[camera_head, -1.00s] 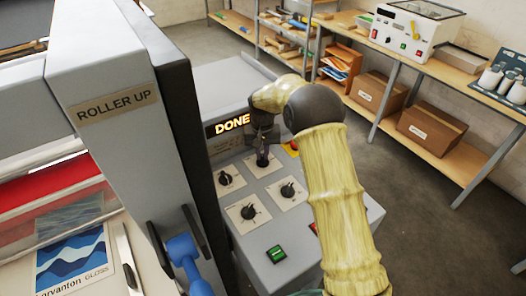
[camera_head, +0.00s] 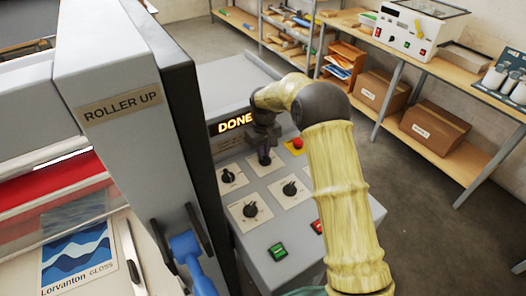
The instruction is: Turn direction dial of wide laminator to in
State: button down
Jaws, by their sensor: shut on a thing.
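The wide laminator's grey control panel (camera_head: 237,177) carries several black dials on pale plates. My gripper (camera_head: 264,150) points down and is shut on the upper right dial (camera_head: 264,158), whose plate is partly hidden by the gripper. The other dials are the upper left dial (camera_head: 228,176), the lower left dial (camera_head: 250,209) and the lower right dial (camera_head: 290,189). Their labels are too small to read, so I cannot tell which setting the held dial points to. A lit display (camera_head: 234,123) above reads "DONE", its right end covered by my arm.
A red stop button (camera_head: 297,143) is right of the gripper. A green button (camera_head: 277,252) and a red button (camera_head: 317,226) are at the panel's front. The tall "ROLLER UP" housing (camera_head: 120,150) with a blue lever (camera_head: 188,258) borders the left. Shelves stand behind, right.

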jog(key=shift+r, duration=0.1)
jog(key=c, duration=1.5)
grip_release()
jog(key=shift+o, duration=0.2)
notch_tip(320, 180, up, 17)
jog(key=b, duration=0.2)
jog(key=shift+r, duration=0.2)
